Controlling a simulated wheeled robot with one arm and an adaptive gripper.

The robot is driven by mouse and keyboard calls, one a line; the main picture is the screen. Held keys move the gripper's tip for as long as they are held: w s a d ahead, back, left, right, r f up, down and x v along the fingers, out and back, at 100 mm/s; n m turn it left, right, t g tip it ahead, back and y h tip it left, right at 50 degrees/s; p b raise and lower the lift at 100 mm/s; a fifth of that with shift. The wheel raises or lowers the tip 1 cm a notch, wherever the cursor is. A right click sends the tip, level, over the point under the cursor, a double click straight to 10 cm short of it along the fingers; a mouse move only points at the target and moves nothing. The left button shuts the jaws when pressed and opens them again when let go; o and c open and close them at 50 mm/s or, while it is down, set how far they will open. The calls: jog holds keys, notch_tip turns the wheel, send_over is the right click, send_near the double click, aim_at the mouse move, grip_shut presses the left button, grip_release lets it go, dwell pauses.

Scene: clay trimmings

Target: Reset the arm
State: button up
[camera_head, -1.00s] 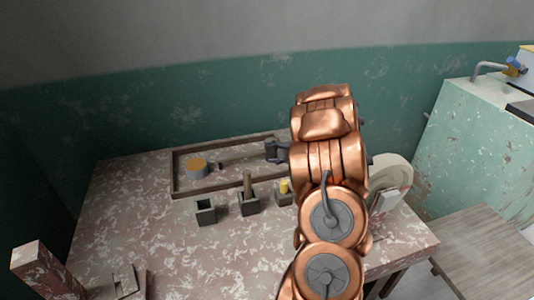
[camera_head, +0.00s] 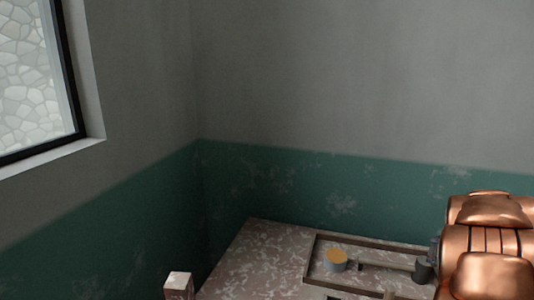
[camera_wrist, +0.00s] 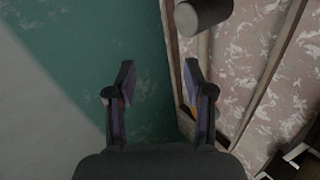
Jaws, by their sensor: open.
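My gripper (camera_wrist: 158,78) is open in the wrist view, its two dark fingers spread apart with nothing between the tips. The green wall shows behind the gap. In the head view my copper arm is at the lower right, and the gripper is mostly hidden there by the arm and the frame edge. A dark grey cylinder (camera_wrist: 203,14) is at the top of the wrist view, beyond the fingertips and apart from them. It seems to be the dark cylinder (camera_head: 424,269) beside my arm in the head view.
The mottled table (camera_head: 262,250) fills the lower middle of the head view. A block-like post (camera_head: 178,284) stands at the left front. A window (camera_head: 38,75) is at upper left.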

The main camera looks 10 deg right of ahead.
jog(key=s+a+r+m+g+h+p, duration=0.1)
jog(key=s+a+r+m+g, duration=0.1)
jog(key=s+a+r+m, duration=0.25)
jog(key=s+a+r+m+g+h+p, duration=0.1)
jog(key=s+a+r+m+g, duration=0.15)
jog(key=a+r, duration=0.35)
jog(key=s+a+m+g+y+p, duration=0.1)
jog(key=s+a+m+g+y, duration=0.1)
jog(key=s+a, duration=1.1)
jog(key=s+a+m+g+y+p, duration=0.1)
jog(key=s+a+g+y, duration=0.4)
jog(key=s+a, duration=0.8)
jog(key=a+p, duration=0.1)
jog(key=a, duration=0.6)
jog(key=shift+a+f+m+p, duration=0.2)
jog(key=shift+a+m+p, duration=0.1)
jog(key=shift+a+m, duration=0.1)
